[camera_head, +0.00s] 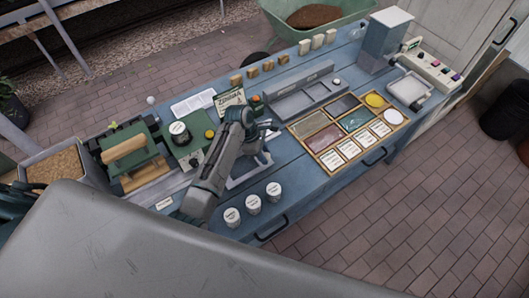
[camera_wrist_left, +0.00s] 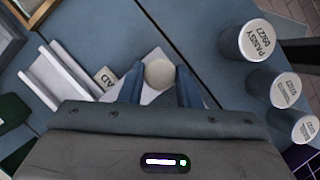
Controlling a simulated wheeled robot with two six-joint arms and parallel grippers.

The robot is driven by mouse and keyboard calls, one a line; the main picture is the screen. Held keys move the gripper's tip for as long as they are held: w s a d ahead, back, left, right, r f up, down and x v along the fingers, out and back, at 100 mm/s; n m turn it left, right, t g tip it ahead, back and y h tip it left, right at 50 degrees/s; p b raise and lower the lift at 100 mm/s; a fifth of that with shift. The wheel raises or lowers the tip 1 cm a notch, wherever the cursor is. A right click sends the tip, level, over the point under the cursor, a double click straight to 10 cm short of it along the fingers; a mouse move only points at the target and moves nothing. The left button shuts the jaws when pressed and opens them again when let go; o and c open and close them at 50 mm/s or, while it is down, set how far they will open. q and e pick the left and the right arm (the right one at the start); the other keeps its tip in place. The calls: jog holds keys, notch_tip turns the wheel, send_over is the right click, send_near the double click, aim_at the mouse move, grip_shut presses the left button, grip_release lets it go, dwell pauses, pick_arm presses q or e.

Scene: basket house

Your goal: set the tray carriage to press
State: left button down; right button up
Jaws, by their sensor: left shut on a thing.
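My left gripper (camera_wrist_left: 160,92) points down at the blue bench, its two fingers on either side of a round beige knob (camera_wrist_left: 159,74), shut on it. The knob sits over a pale plate, which I take to be the tray carriage (camera_wrist_left: 152,57). A white ridged rail (camera_wrist_left: 60,76) lies left of it, with a small lettered tag (camera_wrist_left: 106,77) beside it. In the head view my left gripper (camera_head: 266,150) is at mid-bench, and my arm hides much of the carriage. The green press (camera_head: 135,152) stands to the left. My right gripper is not in view.
Several white labelled pots (camera_head: 253,204) stand close by at the bench's front edge; they also show in the wrist view (camera_wrist_left: 258,40). A wooden sectioned tray (camera_head: 350,130) lies to the right. A grey rack (camera_head: 300,95) and a sign (camera_head: 230,98) stand behind.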

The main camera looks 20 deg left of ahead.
aim_at(260, 168)
pick_arm(q)
jog(key=s+a, duration=0.2)
jog(key=s, duration=0.1)
jog(key=shift+a, duration=0.25)
jog(key=shift+s+a+r, duration=0.1)
jog(key=shift+s, duration=0.1)
jog(key=c, duration=1.1)
grip_release()
jog(key=shift+w, duration=0.1)
jog(key=shift+b+v, duration=1.4)
jog(key=shift+v, duration=3.95)
